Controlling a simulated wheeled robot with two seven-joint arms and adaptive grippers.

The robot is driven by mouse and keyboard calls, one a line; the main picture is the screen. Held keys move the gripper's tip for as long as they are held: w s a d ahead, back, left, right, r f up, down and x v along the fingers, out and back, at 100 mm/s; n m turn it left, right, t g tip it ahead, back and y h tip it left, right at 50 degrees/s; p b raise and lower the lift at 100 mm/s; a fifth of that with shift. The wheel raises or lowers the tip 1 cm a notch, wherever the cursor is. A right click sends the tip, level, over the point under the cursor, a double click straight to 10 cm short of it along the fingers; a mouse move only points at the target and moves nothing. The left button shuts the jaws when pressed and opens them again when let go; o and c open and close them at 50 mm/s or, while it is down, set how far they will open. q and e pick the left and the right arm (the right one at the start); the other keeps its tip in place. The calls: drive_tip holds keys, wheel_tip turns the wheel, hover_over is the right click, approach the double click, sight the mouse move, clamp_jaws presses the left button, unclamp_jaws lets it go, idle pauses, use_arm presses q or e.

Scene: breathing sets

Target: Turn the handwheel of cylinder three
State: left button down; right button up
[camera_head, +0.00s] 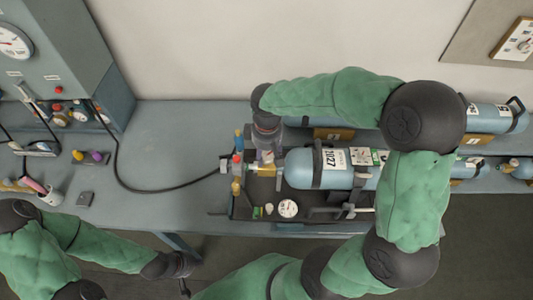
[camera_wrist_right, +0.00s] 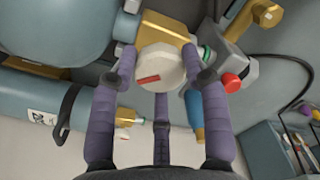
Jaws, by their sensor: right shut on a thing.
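A blue-grey cylinder (camera_head: 304,168) marked 2027 lies in a dark tray (camera_head: 246,208) on the bench, its valve end to the left. I cannot read a cylinder number on it. My right gripper (camera_head: 266,150) points down at this valve end. In the right wrist view the purple fingers of my right gripper (camera_wrist_right: 161,75) are shut around a pale round handwheel (camera_wrist_right: 160,68) with a red mark, on a brass valve body (camera_wrist_right: 165,28). The head view hides most of this handwheel. My left gripper (camera_head: 182,266) hangs low at the left, away from the cylinder; its fingers are unclear.
Other cylinders (camera_head: 497,116) lie at the back right. A black hose (camera_head: 150,190) curves across the bench from a gauge cabinet (camera_head: 62,50). A small gauge (camera_head: 288,208) lies at the tray's front. The bench (camera_head: 165,130) behind the hose is clear.

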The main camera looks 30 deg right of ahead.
drive_tip(key=m, duration=0.4)
drive_tip(key=shift+m+b, duration=0.3)
drive_tip(key=shift+m, duration=0.1)
drive_tip(key=m, duration=0.4)
drive_tip(key=shift+s+f+b, duration=0.1)
drive_tip(key=shift+b, duration=0.25)
drive_tip(key=m, duration=0.5)
drive_tip(key=shift+a+b, duration=0.1)
drive_tip(key=shift+b, duration=0.25)
drive_tip(key=m, duration=0.4)
drive_tip(key=shift+m+b, duration=0.3)
drive_tip(key=shift+b, duration=0.05)
drive_tip(key=m, duration=0.4)
drive_tip(key=shift+b, duration=0.3)
drive_tip(key=m, duration=0.5)
drive_tip(key=shift+b, duration=0.3)
drive_tip(key=m, duration=0.4)
drive_tip(key=shift+m+b, duration=0.4)
drive_tip(key=shift+m, duration=1.8)
